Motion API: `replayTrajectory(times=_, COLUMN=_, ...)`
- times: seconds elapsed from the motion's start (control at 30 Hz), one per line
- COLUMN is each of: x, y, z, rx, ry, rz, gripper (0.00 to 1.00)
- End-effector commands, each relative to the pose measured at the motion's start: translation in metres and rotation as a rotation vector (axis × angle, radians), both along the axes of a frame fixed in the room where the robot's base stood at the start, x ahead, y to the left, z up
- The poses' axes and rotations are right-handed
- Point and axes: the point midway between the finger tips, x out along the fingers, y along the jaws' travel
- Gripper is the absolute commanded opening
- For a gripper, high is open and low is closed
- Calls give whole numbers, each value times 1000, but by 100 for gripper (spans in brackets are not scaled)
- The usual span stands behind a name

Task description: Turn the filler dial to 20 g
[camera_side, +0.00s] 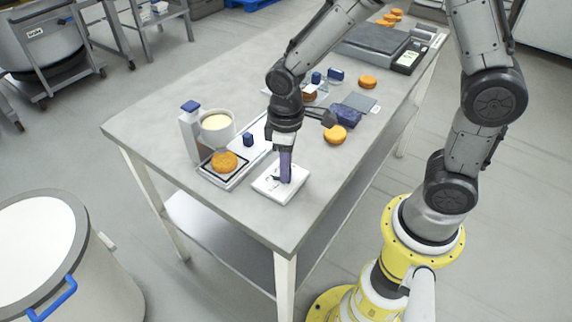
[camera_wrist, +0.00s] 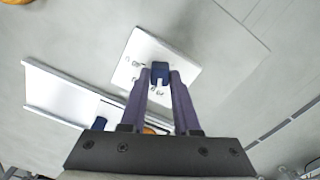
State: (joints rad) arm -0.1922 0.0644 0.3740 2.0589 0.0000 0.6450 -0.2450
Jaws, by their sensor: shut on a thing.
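The dial is a dark blue knob with a white mark (camera_wrist: 159,72), on a white panel (camera_side: 270,187) near the front corner of the table. The panel also shows in the wrist view (camera_wrist: 128,72). My gripper (camera_side: 286,180) points down over the panel, its two purple fingers closed on either side of the knob in the wrist view (camera_wrist: 161,78). The scale numbers are too small to read, and the fingers hide part of them. The filler (camera_side: 188,135), a white column with a blue top and a pale-filled hopper (camera_side: 217,130), stands behind the panel.
An orange-brown round (camera_side: 224,161) sits on the dark-edged plate by the filler. More rounds (camera_side: 336,134) lie on the table, with a dark blue crumpled cloth (camera_side: 358,113) and small blue blocks (camera_side: 249,140). A black device (camera_side: 409,57) is at the far end. The table's front corner is clear.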

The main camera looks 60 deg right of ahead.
Motion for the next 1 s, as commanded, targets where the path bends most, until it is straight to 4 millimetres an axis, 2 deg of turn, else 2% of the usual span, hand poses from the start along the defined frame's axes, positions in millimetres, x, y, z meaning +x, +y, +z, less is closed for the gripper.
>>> replayTrajectory(times=0.03, x=0, y=0, z=1, rx=0, ry=-1, rz=0, gripper=0)
replayTrajectory(times=0.07, x=0, y=0, z=1, rx=0, ry=-1, rz=0, gripper=35)
replayTrajectory(times=0.2, x=0, y=0, z=1, rx=0, ry=-1, rz=-1, gripper=60)
replayTrajectory(times=0.5, x=0, y=0, z=1, rx=0, ry=-1, rz=-1, gripper=60)
replayTrajectory(times=0.63, x=1, y=0, z=10, rx=1, ry=-5, rz=-1, gripper=60)
replayTrajectory(times=0.77, x=1, y=0, z=32, rx=1, ry=-7, rz=-1, gripper=60)
replayTrajectory(times=1.0, x=1, y=0, z=85, rx=2, ry=-8, rz=-1, gripper=60)
